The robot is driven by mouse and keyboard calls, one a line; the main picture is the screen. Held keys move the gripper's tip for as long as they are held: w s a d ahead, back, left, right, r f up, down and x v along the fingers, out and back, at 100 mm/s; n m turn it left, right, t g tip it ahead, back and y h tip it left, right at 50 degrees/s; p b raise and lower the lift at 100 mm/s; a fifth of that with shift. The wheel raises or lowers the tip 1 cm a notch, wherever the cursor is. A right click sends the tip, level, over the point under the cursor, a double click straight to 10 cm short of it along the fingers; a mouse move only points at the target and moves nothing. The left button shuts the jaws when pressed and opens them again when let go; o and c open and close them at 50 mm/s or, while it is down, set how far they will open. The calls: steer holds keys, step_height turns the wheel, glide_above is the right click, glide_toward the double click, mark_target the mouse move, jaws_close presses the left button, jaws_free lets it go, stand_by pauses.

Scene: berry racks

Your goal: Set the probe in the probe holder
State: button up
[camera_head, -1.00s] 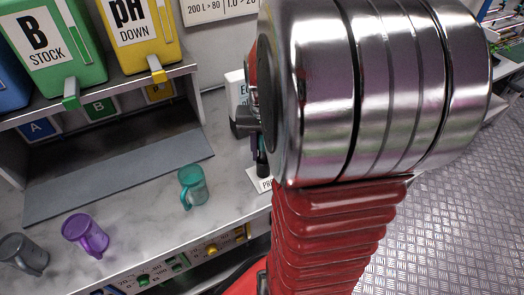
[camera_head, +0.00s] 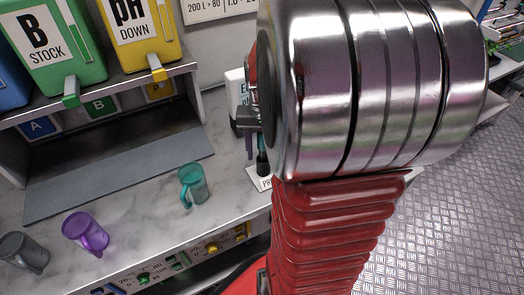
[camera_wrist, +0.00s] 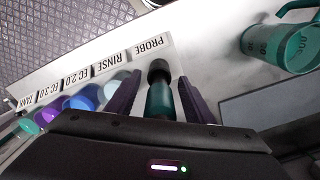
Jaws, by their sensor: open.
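The probe (camera_wrist: 160,100), a dark teal rod with a black end, stands between the two purple fingers of my gripper (camera_wrist: 159,80) in the wrist view. The fingers are open, with a finger on each side of it and a visible gap. In the head view the probe (camera_head: 262,160) shows as a small dark piece beside my gripper (camera_head: 251,146), partly hidden by my arm. It is at the PROBE label (camera_wrist: 149,48) on the counter. The probe holder cannot be made out clearly, and I cannot tell how the probe is seated.
A row of labels and coloured cups, including a blue cup (camera_wrist: 82,101), runs left of the probe in the wrist view. A teal mug (camera_head: 193,184), a purple mug (camera_head: 86,232) and a grey mug (camera_head: 24,252) stand on the counter (camera_head: 140,215). A dispenser shelf (camera_head: 120,85) stands behind.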

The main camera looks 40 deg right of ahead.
steer(key=shift+r, duration=0.1)
step_height(320, 180, up, 14)
steer(key=shift+f, duration=0.2)
stand_by(0.5)
stand_by(0.9)
steer(key=s+a+n+t, duration=0.1)
steer(key=a+n+t, duration=0.1)
steer(key=a, duration=0.5)
steer(key=s+a+f+n+t, duration=0.1)
steer(key=a+n, duration=0.3)
steer(key=a, duration=0.4)
steer(key=s+a+f+n+t, duration=0.1)
steer(key=a+n+t, duration=0.1)
steer(key=a, duration=0.6)
steer(key=shift+s+n+t, duration=0.3)
steer(key=shift+s+n, duration=0.1)
steer(key=shift+n, duration=0.2)
steer(key=shift+a, duration=0.1)
